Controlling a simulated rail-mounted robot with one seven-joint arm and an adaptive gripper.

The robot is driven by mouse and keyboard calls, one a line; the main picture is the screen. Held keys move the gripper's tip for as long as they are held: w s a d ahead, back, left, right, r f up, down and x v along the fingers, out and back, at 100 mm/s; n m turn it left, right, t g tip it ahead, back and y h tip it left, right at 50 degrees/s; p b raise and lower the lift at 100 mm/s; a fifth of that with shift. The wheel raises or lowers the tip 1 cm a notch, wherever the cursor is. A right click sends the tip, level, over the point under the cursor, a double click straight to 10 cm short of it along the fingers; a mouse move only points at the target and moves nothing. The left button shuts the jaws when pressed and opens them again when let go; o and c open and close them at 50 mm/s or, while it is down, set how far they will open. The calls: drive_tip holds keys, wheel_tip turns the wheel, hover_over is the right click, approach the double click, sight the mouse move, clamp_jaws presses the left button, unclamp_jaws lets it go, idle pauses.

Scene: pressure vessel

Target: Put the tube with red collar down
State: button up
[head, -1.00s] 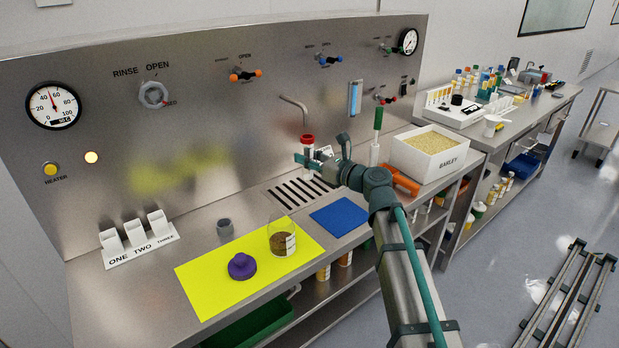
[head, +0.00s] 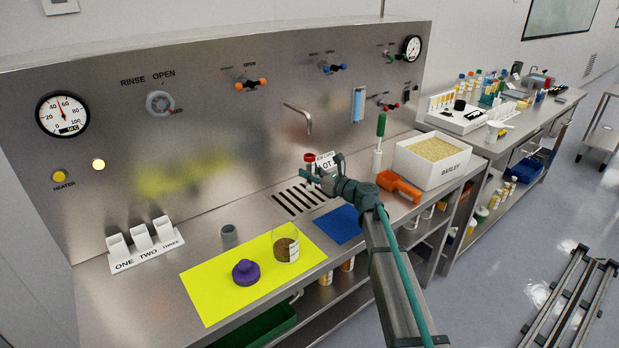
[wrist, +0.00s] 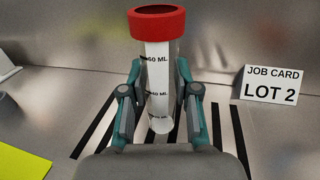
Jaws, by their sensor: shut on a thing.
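The tube with the red collar (wrist: 158,75) is clear with black volume marks and stands upright between my fingers in the wrist view. Its red collar is at the top, above the fingers. My gripper (wrist: 158,100) is shut on the tube's body. In the head view the red collar (head: 310,157) shows at my gripper (head: 313,172), over the slotted drain grate (head: 296,199). The tube's lower part is hidden there by my gripper. I cannot tell whether the tube's foot touches the grate.
A job card (wrist: 271,87) reading LOT 2 stands right of the grate. A blue mat (head: 340,224), yellow mat (head: 215,290) with beaker (head: 286,247) and purple object (head: 245,272), orange tool (head: 398,185) and barley box (head: 432,160) surround it. A spout (head: 303,115) hangs behind.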

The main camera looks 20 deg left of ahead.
drive_tip(key=shift+f, duration=1.05)
drive_tip(key=shift+f, duration=0.1)
drive_tip(key=o, duration=1)
drive_tip(key=shift+o, duration=0.2)
drive_tip(key=b+v, duration=0.1)
drive_tip(key=v, duration=1.1)
drive_tip(key=shift+b, duration=0.4)
